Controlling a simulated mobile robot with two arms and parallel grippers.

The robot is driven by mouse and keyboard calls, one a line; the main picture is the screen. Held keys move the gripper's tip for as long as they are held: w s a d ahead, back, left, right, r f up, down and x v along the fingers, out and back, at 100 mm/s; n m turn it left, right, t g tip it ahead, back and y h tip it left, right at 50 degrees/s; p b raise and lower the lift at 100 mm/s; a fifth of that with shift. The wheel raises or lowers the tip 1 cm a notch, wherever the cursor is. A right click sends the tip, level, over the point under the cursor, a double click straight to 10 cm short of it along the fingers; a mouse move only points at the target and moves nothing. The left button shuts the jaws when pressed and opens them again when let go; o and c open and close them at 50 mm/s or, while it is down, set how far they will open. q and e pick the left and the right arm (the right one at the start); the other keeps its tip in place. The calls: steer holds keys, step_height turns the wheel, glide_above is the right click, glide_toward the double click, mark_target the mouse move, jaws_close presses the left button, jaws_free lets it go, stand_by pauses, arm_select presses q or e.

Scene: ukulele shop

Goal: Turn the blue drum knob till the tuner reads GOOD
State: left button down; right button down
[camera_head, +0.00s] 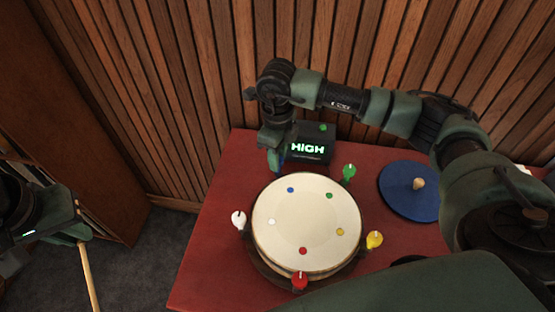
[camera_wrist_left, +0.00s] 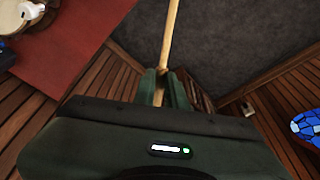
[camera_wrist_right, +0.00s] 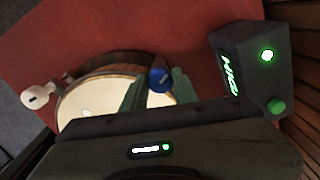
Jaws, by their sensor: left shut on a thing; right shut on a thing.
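The drum (camera_head: 285,235) has a cream skin with several coloured dots and coloured knobs around its rim. The blue drum knob (camera_wrist_right: 158,79) is between the fingers of my right gripper (camera_wrist_right: 159,92), which is shut on it; in the head view my gripper mostly hides it. The tuner (camera_head: 312,154) is a dark box behind the drum, its lit display reading HIGH; it also shows in the right wrist view (camera_wrist_right: 252,75). My left gripper (camera_wrist_left: 165,88) is shut on a pale wooden stick (camera_wrist_left: 171,40), held off the table's left side over the floor.
White (camera_head: 238,219), green (camera_head: 348,173), yellow (camera_head: 374,239) and red (camera_head: 299,281) knobs stand around the drum. A blue disc (camera_head: 400,200) with a wooden peg lies on the red table (camera_head: 215,215). A slatted wall stands close behind. A wooden cabinet (camera_head: 60,130) is at left.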

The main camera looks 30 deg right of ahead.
mark_target(83, 242)
arm_select(q)
steer(key=shift+f, duration=0.15)
arm_select(e)
steer(key=shift+w+r, duration=0.15)
steer(key=c, duration=1.1)
jaws_free()
arm_select(q)
steer(key=b+x, duration=0.2)
steer(key=shift+s+f+b, duration=0.25)
steer(key=shift+f+b, duration=0.15)
arm_select(e)
step_height(83, 242, up, 12)
